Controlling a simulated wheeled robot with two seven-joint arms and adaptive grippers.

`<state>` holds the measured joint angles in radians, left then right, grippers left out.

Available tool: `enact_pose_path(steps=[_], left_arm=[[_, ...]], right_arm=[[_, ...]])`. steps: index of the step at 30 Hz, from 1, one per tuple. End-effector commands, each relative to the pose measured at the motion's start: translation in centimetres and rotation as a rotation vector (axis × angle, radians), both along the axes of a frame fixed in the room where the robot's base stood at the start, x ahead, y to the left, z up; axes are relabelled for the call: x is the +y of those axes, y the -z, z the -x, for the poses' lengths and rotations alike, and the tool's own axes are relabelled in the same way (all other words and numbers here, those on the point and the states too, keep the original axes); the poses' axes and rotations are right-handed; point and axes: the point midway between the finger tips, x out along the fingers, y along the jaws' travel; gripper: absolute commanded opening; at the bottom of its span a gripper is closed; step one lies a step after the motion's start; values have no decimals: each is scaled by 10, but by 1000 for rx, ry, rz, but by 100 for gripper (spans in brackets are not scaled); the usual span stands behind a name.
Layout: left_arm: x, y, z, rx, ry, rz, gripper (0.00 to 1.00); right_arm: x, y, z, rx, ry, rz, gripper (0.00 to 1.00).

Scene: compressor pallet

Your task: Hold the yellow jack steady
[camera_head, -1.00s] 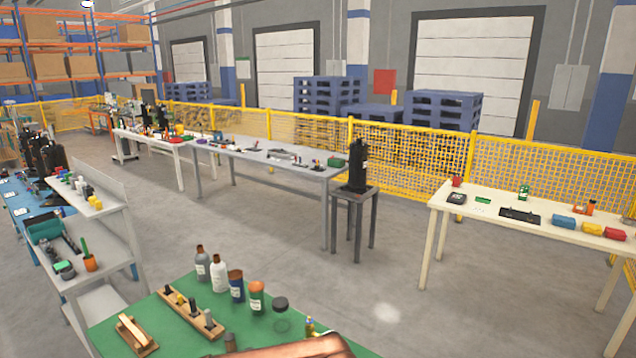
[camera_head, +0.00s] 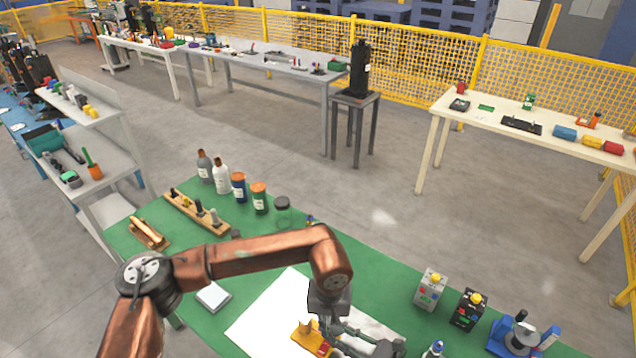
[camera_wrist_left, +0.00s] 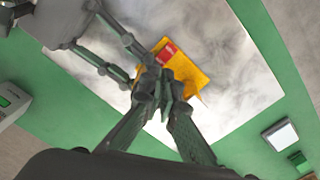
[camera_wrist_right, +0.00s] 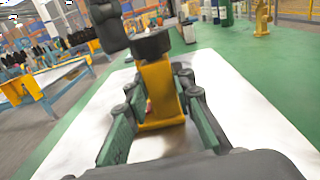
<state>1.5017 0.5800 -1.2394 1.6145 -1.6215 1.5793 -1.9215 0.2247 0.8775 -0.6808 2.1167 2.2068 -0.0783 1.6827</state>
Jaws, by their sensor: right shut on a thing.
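The yellow jack (camera_head: 309,338) stands on the white sheet on the green table, low in the head view. In the right wrist view the jack (camera_wrist_right: 160,95) is between the fingers of my right gripper (camera_wrist_right: 160,108), which is shut on it. My right gripper also shows at the jack's right side in the head view (camera_head: 352,338). My left gripper (camera_head: 322,318) is above and close beside the jack. In the left wrist view its fingertips (camera_wrist_left: 165,95) are close together, overlapping the jack (camera_wrist_left: 188,72); whether they touch it is unclear.
The green table (camera_head: 385,276) holds bottles (camera_head: 221,175) and a wooden block with pegs (camera_head: 197,212) at the back left. Grey (camera_head: 430,288) and black (camera_head: 467,310) boxes and a blue device (camera_head: 517,338) stand to the right. A pale square (camera_head: 212,297) lies left of the sheet.

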Motion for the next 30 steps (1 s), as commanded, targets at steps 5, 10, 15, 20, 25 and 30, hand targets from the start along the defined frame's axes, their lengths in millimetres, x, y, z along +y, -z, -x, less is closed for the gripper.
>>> enact_pose_path(steps=[5, 10, 15, 20, 25, 30], left_arm=[[5, 0, -4, -5, -5, -1, 0], [7, 0, -6, -6, -6, -2, 0], [7, 0, -6, -7, -7, -2, 0], [7, 0, -6, -8, -7, -2, 0], [9, 0, -3, -8, -6, -1, 0], [11, -1, 2, -6, -5, 0, 0]], right_arm=[[1, 0, 1, 1, -3, -1, 0], [1, 0, 1, 0, -3, 0, 0], [1, 0, 2, 0, -4, 0, 0], [1, 0, 2, 0, -5, 0, 0], [1, 0, 2, 1, -6, -1, 0], [1, 0, 2, 1, -4, -1, 0]])
